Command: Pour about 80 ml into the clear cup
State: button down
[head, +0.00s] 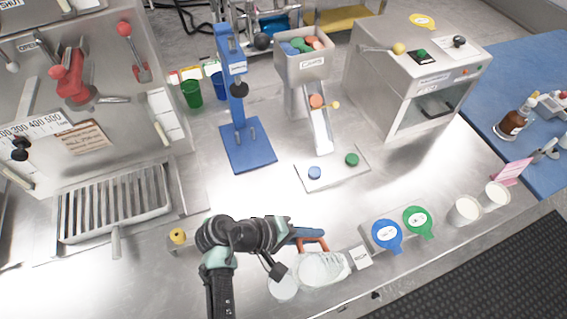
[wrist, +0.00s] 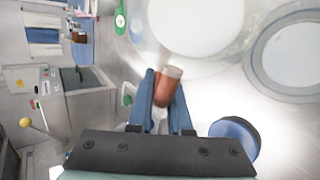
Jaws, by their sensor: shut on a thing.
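A clear jug (head: 322,268) with a brown-orange handle (wrist: 167,84) is at the front of the steel counter. My gripper (head: 306,236) is shut on the handle, with its blue fingers (wrist: 163,96) on either side of it in the wrist view. The jug looks upright; I cannot tell whether it touches the counter. Its round, whitish inside (wrist: 195,20) shows in the wrist view. The clear cup (head: 284,288) is just left of the jug and looks pale inside; it also shows in the wrist view (wrist: 295,55). I cannot read a liquid level in either.
A small white card (head: 359,257) is right of the jug. A yellow item (head: 178,236) is left of my arm. The middle of the counter is fairly clear.

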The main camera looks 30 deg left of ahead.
jog(key=shift+f+t+b, duration=0.15)
jog(key=shift+t+b, duration=0.15)
jog(key=shift+b, duration=0.3)
jog(key=shift+r+t+h+b, duration=0.4)
jog(key=shift+h+b, duration=0.2)
jog(key=shift+b, duration=0.35)
jog(key=shift+s+a+r, duration=0.15)
jog(key=shift+a+r, duration=0.05)
jog(key=shift+s+a+r+t+h+b, duration=0.15)
jog(key=shift+r+t+h+b, duration=0.35)
jog(key=shift+t+h+b, duration=0.75)
dwell(0.8)
